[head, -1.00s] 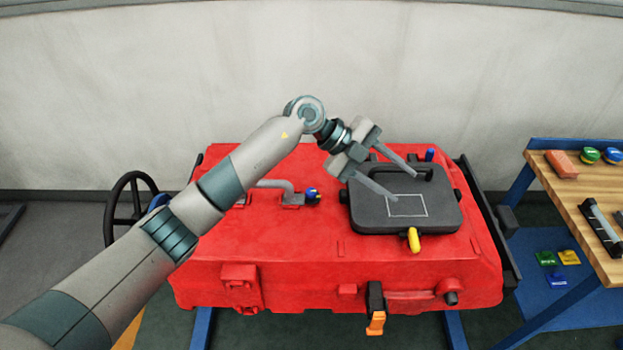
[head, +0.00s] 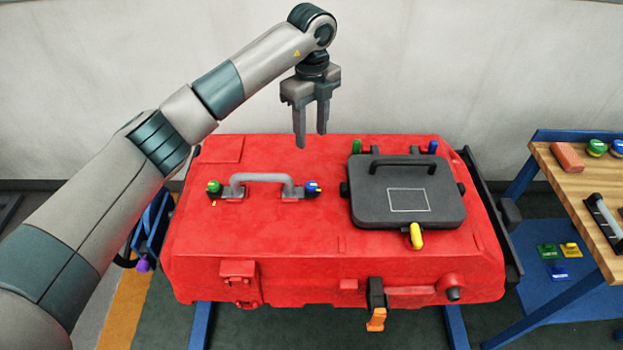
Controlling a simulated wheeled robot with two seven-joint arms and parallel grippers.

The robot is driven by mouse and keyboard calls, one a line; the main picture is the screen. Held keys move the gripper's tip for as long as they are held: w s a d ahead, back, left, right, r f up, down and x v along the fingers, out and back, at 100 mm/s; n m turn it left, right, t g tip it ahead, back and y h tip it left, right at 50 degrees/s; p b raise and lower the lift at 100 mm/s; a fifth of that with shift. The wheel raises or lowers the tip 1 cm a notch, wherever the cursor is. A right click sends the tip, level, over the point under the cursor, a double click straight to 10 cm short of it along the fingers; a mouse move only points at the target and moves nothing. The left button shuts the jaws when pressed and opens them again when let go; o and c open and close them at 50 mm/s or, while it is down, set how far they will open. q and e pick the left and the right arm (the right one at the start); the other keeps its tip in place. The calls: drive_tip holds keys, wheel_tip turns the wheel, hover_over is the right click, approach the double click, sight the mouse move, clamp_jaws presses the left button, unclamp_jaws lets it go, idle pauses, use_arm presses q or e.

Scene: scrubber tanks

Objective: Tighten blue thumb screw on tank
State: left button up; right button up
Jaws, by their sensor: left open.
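The red tank (head: 270,240) fills the middle of the head view. A green thumb screw (head: 214,187) sits at the handle's left foot. My left gripper (head: 311,140) is open and empty, fingers pointing down. In the picture it is above the blue screw and apart from it. My right gripper is not in view.
A black lid (head: 407,192) with a handle and yellow latch (head: 416,236) lies right of the grey handle. Blue (head: 433,147) and green (head: 356,147) pegs stand behind it. An orange-tipped clip (head: 376,318) hangs in front. A wooden bench (head: 585,195) stands at right.

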sight(311, 185)
use_arm(q)
wheel_tip(311, 185, down, 16)
drive_tip(key=p, duration=0.5)
drive_tip(key=shift+r+p, duration=0.25)
drive_tip(key=shift+p, duration=0.05)
drive_tip(key=shift+f, duration=0.9)
drive_tip(key=c, duration=1.1)
